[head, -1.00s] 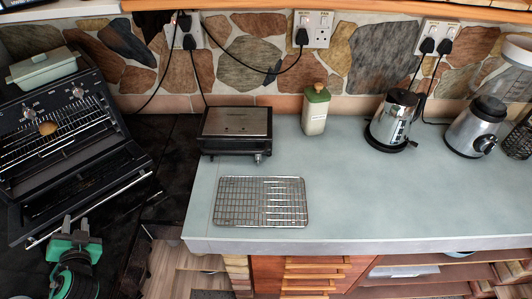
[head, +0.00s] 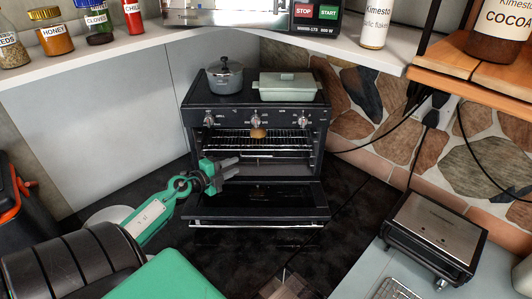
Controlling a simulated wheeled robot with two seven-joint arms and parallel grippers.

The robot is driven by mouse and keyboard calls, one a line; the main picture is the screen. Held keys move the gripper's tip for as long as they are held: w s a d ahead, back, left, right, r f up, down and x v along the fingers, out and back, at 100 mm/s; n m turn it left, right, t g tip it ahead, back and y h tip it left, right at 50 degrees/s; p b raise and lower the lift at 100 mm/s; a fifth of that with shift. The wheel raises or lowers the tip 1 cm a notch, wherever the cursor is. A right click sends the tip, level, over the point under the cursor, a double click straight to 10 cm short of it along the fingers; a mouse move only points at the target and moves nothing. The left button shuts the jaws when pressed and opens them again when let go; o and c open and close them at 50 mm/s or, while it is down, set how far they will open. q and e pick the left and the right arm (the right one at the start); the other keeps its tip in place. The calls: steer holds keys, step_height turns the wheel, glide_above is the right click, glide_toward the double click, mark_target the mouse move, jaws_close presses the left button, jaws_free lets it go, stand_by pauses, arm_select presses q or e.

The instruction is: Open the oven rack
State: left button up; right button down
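The black oven (head: 256,110) stands in the corner with its door (head: 262,201) folded down. Its wire rack (head: 285,143) sits inside the oven cavity, and a small brown item (head: 258,133) shows at the rack's upper middle. My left gripper (head: 236,167) is above the open door, in front of the oven's left side and a little below the rack's front. Its fingers look apart, with nothing between them. I cannot tell whether it touches the oven. My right gripper is out of view.
A grey pot (head: 224,77) and a pale green lidded dish (head: 287,87) stand on the oven top. A shelf with jars (head: 55,35) and a microwave (head: 250,14) runs above. A black and silver grill (head: 437,235) sits on the counter at right.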

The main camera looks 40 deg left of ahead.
arm_select(q)
steer(key=w, duration=0.4)
steer(key=w+d+f+p, duration=0.1)
steer(key=w, duration=0.7)
steer(key=shift+w+d+f+p, duration=0.35)
jaws_close()
